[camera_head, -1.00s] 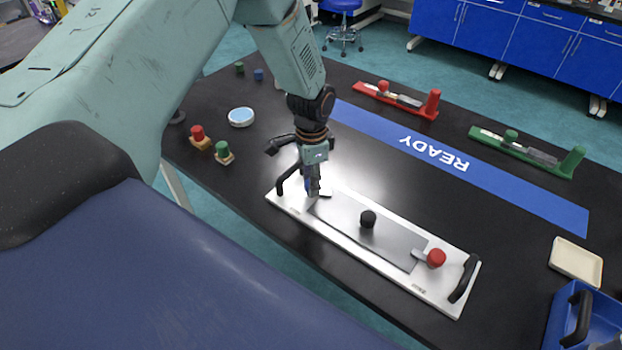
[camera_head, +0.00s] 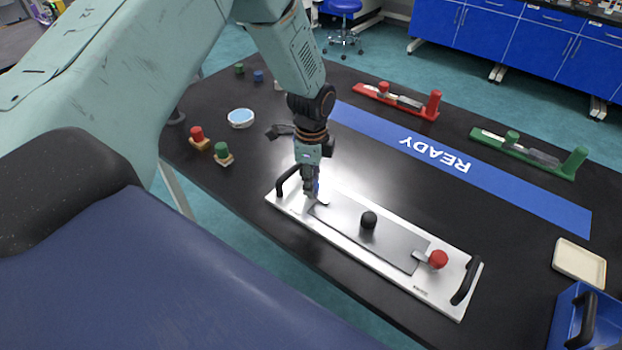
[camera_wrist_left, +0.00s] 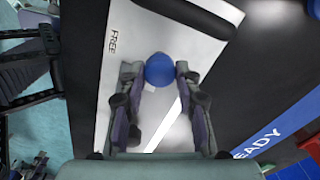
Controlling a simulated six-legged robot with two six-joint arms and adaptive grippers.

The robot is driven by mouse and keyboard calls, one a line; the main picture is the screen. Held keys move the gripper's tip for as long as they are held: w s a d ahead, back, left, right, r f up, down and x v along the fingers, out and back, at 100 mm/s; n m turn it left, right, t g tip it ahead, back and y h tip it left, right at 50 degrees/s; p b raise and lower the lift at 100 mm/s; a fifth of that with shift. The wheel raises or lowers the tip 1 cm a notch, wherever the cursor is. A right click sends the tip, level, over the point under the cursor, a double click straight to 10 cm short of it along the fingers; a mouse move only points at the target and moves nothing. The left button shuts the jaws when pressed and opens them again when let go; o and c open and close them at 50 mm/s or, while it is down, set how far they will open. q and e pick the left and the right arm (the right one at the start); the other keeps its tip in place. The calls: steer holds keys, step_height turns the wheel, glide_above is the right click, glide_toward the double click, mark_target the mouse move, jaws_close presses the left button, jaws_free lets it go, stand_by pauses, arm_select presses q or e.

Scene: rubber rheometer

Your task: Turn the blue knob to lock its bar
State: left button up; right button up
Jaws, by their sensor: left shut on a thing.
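The blue knob (camera_wrist_left: 160,70) sits on the white board (camera_wrist_left: 116,70) between my left fingertips in the left wrist view. My left gripper (camera_head: 312,192) is shut on it, above the left end of the board, and hides most of the knob in the head view. A pale metal bar (camera_wrist_left: 165,125) runs from the knob between my fingers; its exact angle is partly hidden. The word FREE is printed on the board to the left of the knob. A grey plate (camera_head: 345,217) lies on the board. My right gripper is not in view.
A black knob (camera_head: 368,220) stands on the plate. A red knob (camera_head: 438,260) with its bar is at the right end. Black handles (camera_head: 466,281) rise at both board ends. A blue READY strip (camera_head: 440,155) lies behind. A cream tray (camera_head: 579,262) is at right.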

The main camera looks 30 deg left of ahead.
arm_select(q)
steer(key=shift+f, duration=0.1)
stand_by(0.3)
steer(key=o, duration=1.2)
steer(key=shift+c, duration=0.2)
step_height(320, 180, up, 12)
